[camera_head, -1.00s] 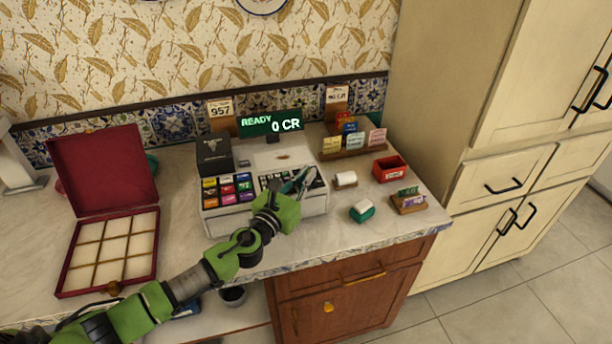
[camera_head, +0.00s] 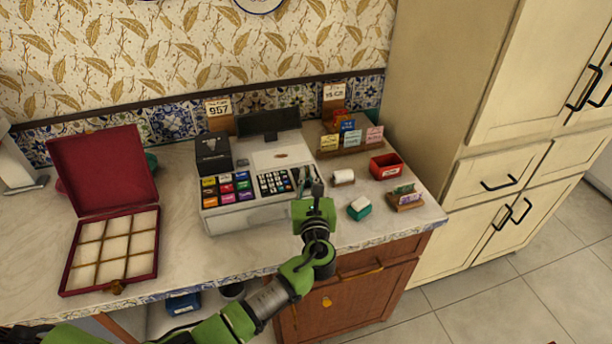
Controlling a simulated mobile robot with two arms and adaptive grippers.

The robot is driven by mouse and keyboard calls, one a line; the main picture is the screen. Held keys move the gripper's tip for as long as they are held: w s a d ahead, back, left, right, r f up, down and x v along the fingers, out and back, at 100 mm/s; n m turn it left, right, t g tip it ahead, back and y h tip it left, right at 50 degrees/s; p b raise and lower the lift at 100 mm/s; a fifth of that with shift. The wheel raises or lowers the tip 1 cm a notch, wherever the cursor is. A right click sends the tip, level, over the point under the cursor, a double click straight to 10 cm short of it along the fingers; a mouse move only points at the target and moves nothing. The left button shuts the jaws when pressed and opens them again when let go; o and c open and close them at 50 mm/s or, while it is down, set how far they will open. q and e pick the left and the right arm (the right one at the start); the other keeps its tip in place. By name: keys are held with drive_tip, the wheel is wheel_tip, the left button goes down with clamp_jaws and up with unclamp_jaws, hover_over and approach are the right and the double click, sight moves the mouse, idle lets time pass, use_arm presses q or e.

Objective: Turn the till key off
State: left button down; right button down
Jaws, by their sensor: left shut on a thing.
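The till (camera_head: 245,215) is a pale cash register on the counter, with coloured keys (camera_head: 226,187) at left and a dark number pad (camera_head: 273,182). Its display (camera_head: 268,123) is dark and blank. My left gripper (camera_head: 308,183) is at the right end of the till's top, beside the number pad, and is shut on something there. The till key itself is hidden by the gripper or too small to make out. My right gripper is not in view.
An open red box (camera_head: 68,277) with compartments lies at left. A paper roll (camera_head: 343,177), a green-and-white item (camera_head: 359,208), a red tray (camera_head: 386,166) and a card rack (camera_head: 350,150) stand right of the till. A tall cream cabinet (camera_head: 470,120) bounds the right.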

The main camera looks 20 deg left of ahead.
use_arm(q)
drive_tip(key=shift+w+d+n+g+y+b, duration=0.15)
drive_tip(key=shift+n+g+y+b, duration=0.6)
drive_tip(key=shift+n+y, duration=0.65)
drive_tip(key=shift+y, duration=0.4)
drive_tip(key=c, duration=2.2)
unclamp_jaws()
drive_tip(key=shift+c, duration=0.2)
drive_tip(key=v, duration=1.2)
drive_tip(key=shift+r, duration=0.25)
